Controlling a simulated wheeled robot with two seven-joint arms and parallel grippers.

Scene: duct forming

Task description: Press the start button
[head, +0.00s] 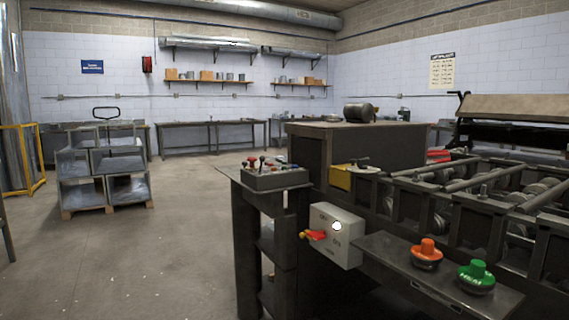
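A green mushroom-shaped push button (476,276) sits at the right end of a dark shelf (440,270) on the front of the forming machine. An orange button (427,252) sits to its left on the same shelf. The lettering around the green button's base is too small to read. A grey switch box (337,236) with a red and yellow lever (314,235) is mounted left of the shelf. Neither of my grippers shows in the head view, and nothing touches the buttons.
A control box (275,178) with small levers stands on a dark stand left of the switch box. The machine's roller bed (480,195) fills the right side. Metal duct pieces (103,165) sit on a pallet at left. The floor between is clear.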

